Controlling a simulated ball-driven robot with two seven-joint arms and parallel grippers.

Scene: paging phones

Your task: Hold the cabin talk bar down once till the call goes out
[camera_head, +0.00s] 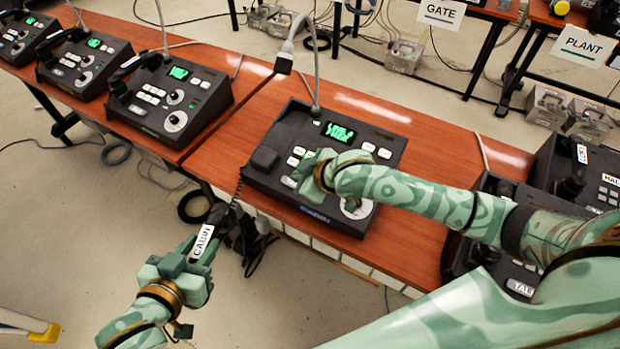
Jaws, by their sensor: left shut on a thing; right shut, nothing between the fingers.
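The cabin phone (285,190) is a dark desk console on the wooden table, with a lit green display (338,132), pale keys and a round dial. Its front edge carries a label that seems to read CABIN. My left gripper (186,262) is shut on a dark handset (218,214) with a white CABIN label, held off the table at its front left; the cradle on the console is empty. My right gripper (311,171) is shut and empty, low over the middle of the console. It hides some keys.
Other consoles with handsets stand on the table at left (170,95) and at right (580,165). A gooseneck microphone (285,60) rises behind the cabin phone. GATE (440,12) and PLANT (588,46) signs hang at the back. Cables lie on the floor.

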